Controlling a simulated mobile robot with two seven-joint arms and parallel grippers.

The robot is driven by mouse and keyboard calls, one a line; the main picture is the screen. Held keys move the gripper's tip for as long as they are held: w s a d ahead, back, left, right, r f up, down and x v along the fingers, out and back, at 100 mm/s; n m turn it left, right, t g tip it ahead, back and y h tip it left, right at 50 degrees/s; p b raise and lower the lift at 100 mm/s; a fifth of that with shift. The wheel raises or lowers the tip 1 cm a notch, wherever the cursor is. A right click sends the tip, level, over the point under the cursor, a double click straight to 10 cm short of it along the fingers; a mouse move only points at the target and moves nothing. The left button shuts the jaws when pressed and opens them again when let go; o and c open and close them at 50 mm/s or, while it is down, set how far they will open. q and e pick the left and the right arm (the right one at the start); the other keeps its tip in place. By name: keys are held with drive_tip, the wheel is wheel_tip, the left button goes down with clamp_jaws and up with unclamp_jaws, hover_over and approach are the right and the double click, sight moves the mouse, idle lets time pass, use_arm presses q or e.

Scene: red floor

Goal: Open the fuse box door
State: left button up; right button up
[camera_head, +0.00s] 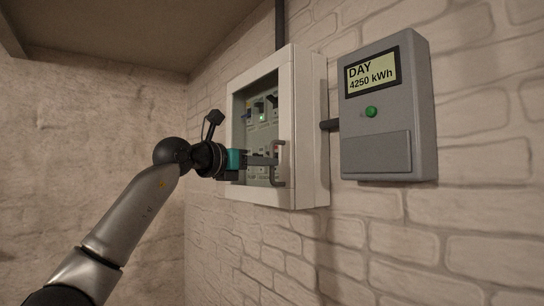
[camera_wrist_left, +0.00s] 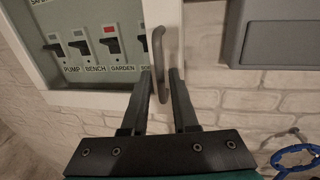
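The fuse box (camera_head: 310,135) is a white box on the brick wall. Its door (camera_head: 240,195) has a white frame around a window and looks closed. A grey bow-shaped handle (camera_head: 281,152) sits on the door's right side; it also shows in the left wrist view (camera_wrist_left: 157,45). My left gripper (camera_head: 272,161) is at the handle. In the left wrist view its two fingers (camera_wrist_left: 162,73) stand apart, one on each side of the handle, with gaps visible. Contact cannot be told. My right gripper is not in view.
A grey meter (camera_head: 385,110) reading "DAY 4250 kWh" hangs to the right of the box. Labelled switches (camera_wrist_left: 112,40) show behind the window. A blue looped thing (camera_wrist_left: 297,158) is at lower right in the left wrist view. Room left of the box looks free.

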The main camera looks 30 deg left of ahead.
sight(272, 178)
use_arm(q)
drive_tip(key=shift+w+d+p, duration=0.15)
drive_tip(key=shift+w+p, duration=0.05)
drive_tip(key=shift+w, duration=0.55)
drive_tip(key=shift+w+d+p, duration=0.15)
drive_tip(key=shift+w, duration=0.6)
clamp_jaws()
idle(0.4)
